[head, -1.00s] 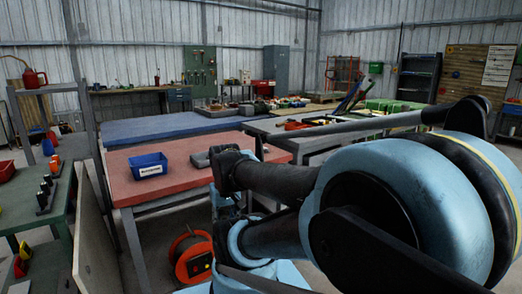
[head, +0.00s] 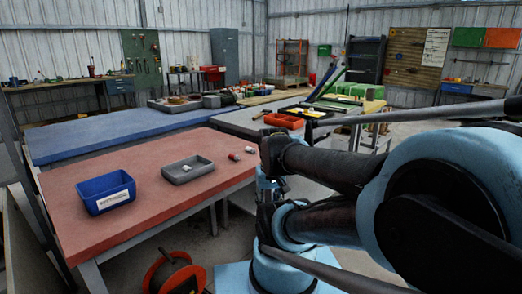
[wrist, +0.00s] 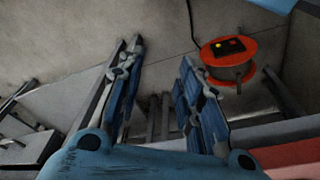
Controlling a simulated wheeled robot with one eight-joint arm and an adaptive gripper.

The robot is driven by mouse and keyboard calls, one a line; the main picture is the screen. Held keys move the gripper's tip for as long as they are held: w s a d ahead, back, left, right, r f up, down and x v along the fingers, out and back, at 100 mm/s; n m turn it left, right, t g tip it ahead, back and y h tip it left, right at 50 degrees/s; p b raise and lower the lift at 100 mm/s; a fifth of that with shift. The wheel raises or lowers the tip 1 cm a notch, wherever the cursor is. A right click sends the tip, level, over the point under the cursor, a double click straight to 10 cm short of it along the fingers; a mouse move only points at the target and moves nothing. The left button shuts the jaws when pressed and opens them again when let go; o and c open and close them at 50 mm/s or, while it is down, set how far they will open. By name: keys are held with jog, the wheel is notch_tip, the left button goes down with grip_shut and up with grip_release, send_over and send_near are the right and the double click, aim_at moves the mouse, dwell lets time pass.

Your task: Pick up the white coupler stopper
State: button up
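A small white piece (head: 187,168) lies in the shallow grey tray (head: 171,178) on the red-topped table. Another small white piece (head: 250,149) lies on the tabletop to the right of the tray, beside a small red piece (head: 234,156). Both white pieces are too small to tell which is the coupler stopper. My gripper (wrist: 160,58) is open and empty in the wrist view, with its fingers apart and pointing over the floor. No white piece shows in the wrist view. In the head view my arm stands at the table's right side.
A blue labelled bin (head: 106,193) stands on the red table (head: 150,215), left of the tray. An orange cable reel (head: 174,274) stands on the floor in front and also shows in the wrist view (wrist: 228,58). A blue-topped table (head: 75,140) stands behind.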

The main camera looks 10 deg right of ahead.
jog(key=shift+w, duration=0.15)
jog(key=shift+o, duration=1.4)
jog(key=o, duration=0.4)
notch_tip(320, 180, up, 2)
notch_tip(320, 180, up, 22)
jog(key=m+g, duration=0.2)
jog(key=m, duration=0.9)
send_over(251, 150)
jog(key=w, duration=0.2)
notch_tip(251, 150, down, 17)
jog(key=shift+d+r, duration=0.15)
jog(key=shift+r, duration=0.05)
